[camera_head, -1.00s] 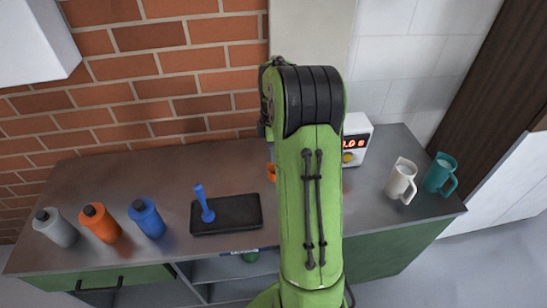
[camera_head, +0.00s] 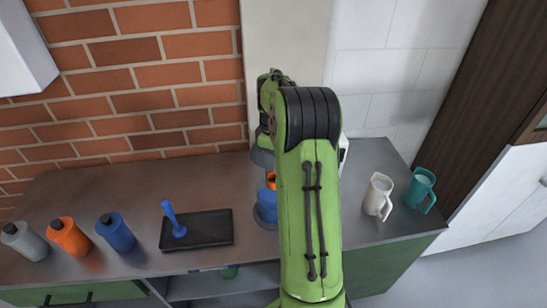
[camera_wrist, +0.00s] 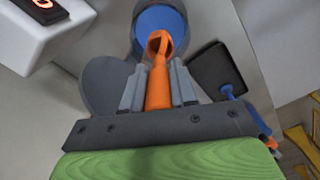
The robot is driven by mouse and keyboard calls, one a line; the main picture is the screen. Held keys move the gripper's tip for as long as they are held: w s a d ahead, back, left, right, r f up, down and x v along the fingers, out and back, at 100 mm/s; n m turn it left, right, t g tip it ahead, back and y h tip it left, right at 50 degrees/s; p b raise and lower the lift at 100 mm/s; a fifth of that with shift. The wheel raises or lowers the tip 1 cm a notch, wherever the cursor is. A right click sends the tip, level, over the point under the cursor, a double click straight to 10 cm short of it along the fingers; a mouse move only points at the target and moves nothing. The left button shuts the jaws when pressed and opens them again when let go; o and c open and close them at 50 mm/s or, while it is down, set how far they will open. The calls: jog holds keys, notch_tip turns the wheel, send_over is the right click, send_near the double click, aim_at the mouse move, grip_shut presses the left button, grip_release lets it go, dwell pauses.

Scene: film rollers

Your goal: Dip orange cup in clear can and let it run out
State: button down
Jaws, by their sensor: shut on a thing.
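My gripper (camera_wrist: 158,88) is shut on the orange cup (camera_wrist: 158,92), holding it by its long shank between the two grey fingers. In the wrist view the cup's open end (camera_wrist: 160,42) lies over the near edge of the clear can's blue contents (camera_wrist: 170,18). I cannot tell whether the cup touches the liquid. In the head view the orange cup (camera_head: 270,179) shows just left of my arm, above a blue patch and the can's grey lower part (camera_head: 264,216). My arm hides the rest of both, and the gripper's fingers are not clear there.
Grey (camera_head: 24,240), orange (camera_head: 69,237) and blue (camera_head: 115,232) bottles stand at the left of the counter (camera_head: 60,190). A black tray (camera_head: 212,228) with a blue tool (camera_head: 172,217) lies right of them. White (camera_head: 377,196) and teal (camera_head: 420,189) mugs stand at the right.

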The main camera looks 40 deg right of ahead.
aim_at(273, 185)
jog(key=shift+f+b, duration=3.7)
jog(key=shift+f, duration=2.2)
notch_tip(273, 185, up, 9)
jog(key=p, duration=0.7)
jog(key=shift+r+p, duration=0.1)
jog(key=shift+p, duration=0.3)
dwell(0.6)
